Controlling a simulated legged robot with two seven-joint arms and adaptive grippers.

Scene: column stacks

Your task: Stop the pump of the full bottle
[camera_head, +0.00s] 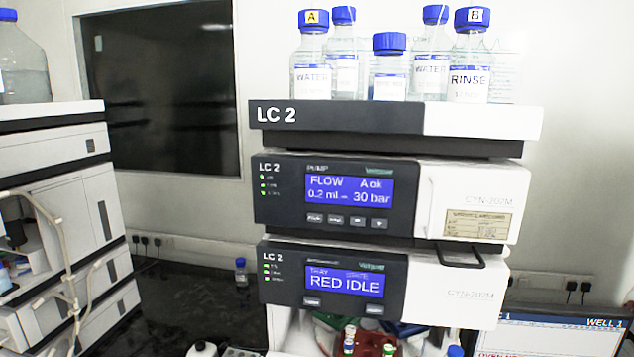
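The LC 2 pump unit (385,197) stands in the middle of the stack. Its blue screen (349,189) reads "FLOW A ok", "0.2 ml" and "30 bar". A row of small buttons (346,221) lies under the screen. Several clear bottles with blue caps stand on the LC 2 top tray (335,117). The bottle with tag A (311,65) is labelled "WATER". The bottle with tag B (469,70) is labelled "RINSE". Glare and labels hide the liquid levels, so I cannot tell which bottle is full. Neither of my grippers is in view.
Below the pump, a second LC 2 unit (385,284) reads "TRAY RED" and "STATE IDLE". Another instrument stack (55,205) with a large bottle (20,60) stands at the left. A monitor (550,335) is at the lower right. Dark bench (190,300) lies between the stacks.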

